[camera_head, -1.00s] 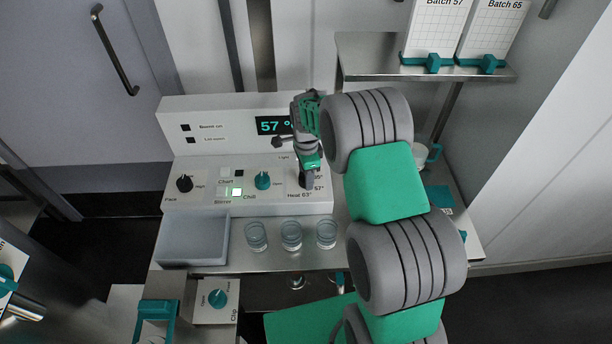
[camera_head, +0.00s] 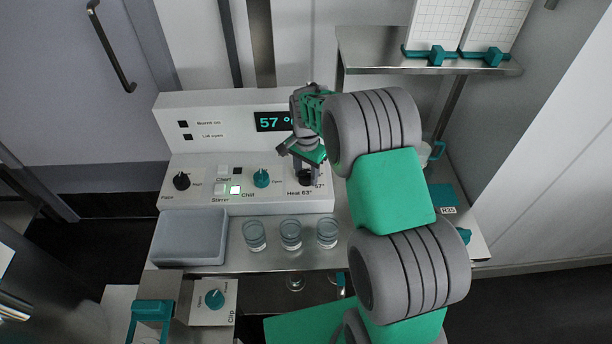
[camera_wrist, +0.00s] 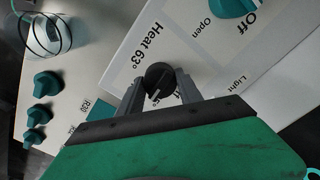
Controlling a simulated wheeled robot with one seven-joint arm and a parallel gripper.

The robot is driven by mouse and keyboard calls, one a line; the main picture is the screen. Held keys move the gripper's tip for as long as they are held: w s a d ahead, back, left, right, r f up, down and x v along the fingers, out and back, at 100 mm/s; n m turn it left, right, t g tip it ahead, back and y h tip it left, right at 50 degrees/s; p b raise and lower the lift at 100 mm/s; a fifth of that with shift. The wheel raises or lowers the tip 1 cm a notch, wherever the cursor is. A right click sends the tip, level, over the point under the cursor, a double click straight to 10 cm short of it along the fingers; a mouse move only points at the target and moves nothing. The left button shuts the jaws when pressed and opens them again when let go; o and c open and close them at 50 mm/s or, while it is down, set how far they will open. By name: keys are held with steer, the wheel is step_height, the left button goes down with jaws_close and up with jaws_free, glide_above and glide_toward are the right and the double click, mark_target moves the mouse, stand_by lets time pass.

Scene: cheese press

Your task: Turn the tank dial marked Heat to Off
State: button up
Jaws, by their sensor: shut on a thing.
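The Heat dial is a black round knob (camera_head: 306,179) at the right end of the white tank panel (camera_head: 240,205). The arm and gripper partly cover it in the head view. In the wrist view the Heat dial (camera_wrist: 158,76) sits between the two grey fingers, under the label "Heat 63°". A pale pointer line on it runs toward the lower left of that picture. Other markings beside the dial are partly hidden by the fingers. My gripper (camera_wrist: 160,90) is shut on the dial; it also shows in the head view (camera_head: 303,170).
The display (camera_head: 273,122) reads 57. Several glass jars (camera_head: 290,235) and a grey tray (camera_head: 190,238) stand in front. A shelf (camera_head: 380,55) hangs above right.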

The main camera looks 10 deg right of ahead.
mark_target(306, 172)
steer(key=n+b, duration=0.1)
steer(key=n, duration=0.3)
steer(key=shift+n, duration=0.3)
steer(key=n+b, duration=0.1)
steer(key=n, duration=0.2)
steer(key=shift+n, duration=0.3)
steer(key=n, duration=0.4)
steer(key=shift+n+b, duration=0.3)
steer(key=shift+b, duration=0.05)
steer(key=shift+n, duration=1.9)
steer(key=shift+w, duration=0.1)
steer(key=o, duration=1.4)
steer(key=shift+c, duration=0.2)
steer(key=shift+r, duration=0.1)
step_height(306, 172, up, 8)
steer(key=shift+f+b, duration=0.15)
steer(key=shift+b, duration=0.35)
